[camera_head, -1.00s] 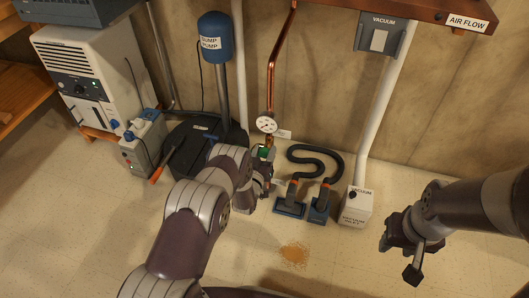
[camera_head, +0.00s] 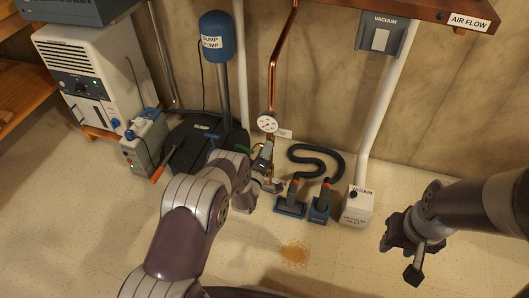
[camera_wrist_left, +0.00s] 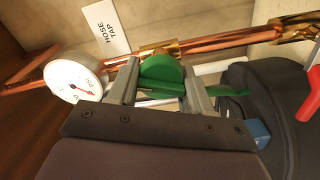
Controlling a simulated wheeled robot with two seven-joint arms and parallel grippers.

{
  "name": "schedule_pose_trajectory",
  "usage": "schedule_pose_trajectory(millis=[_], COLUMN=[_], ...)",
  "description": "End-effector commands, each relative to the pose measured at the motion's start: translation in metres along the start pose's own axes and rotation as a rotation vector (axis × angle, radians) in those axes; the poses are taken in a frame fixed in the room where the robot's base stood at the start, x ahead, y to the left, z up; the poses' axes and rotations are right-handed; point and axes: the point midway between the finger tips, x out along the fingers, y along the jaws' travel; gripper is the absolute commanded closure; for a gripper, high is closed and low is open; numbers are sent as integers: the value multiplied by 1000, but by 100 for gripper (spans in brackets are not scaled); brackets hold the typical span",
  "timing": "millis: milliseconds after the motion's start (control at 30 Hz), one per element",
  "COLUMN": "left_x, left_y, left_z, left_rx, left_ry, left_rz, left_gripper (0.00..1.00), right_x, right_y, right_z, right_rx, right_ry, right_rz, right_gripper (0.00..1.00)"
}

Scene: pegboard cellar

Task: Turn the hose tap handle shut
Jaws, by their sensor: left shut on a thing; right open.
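The green tap handle (camera_wrist_left: 160,78) sits on the copper pipe in the left wrist view, with a rounded part between my fingers and a green arm reaching right. In the head view a bit of green handle (camera_head: 243,149) shows left of the pipe. My left gripper (camera_wrist_left: 160,88) is shut on the handle; it also shows in the head view (camera_head: 264,168), partly behind my own wrist. A white "HOSE TAP" label (camera_wrist_left: 107,26) is on the wall beside the pipe. My right gripper (camera_head: 413,255) is open and empty at the right, far from the tap.
A round gauge (camera_head: 267,123) is on the copper pipe (camera_head: 272,75) just above the tap. The black sump basin (camera_head: 190,145) is to the left. Vacuum heads (camera_head: 319,207) and a white vacuum box (camera_head: 357,207) are to the right. The front floor is clear, except a tan spill (camera_head: 295,253).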

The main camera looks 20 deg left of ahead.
Motion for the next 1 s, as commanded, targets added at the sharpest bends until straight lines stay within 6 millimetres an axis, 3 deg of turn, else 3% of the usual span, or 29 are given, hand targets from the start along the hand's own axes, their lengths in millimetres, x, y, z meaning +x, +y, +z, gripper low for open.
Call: schedule_pose_trajectory(millis=[500, 1000], left_x=[-1, -1], left_y=[-3, -3], left_z=[1, 0], left_rx=[-348, -428], left_ry=[0, 0], left_rz=[-2, -2], left_gripper=[81, 81], right_x=[3, 3], right_y=[0, 0], right_z=[0, 0], right_rx=[0, 0], right_ry=[0, 0], right_rz=[0, 0], right_gripper=[57, 57])
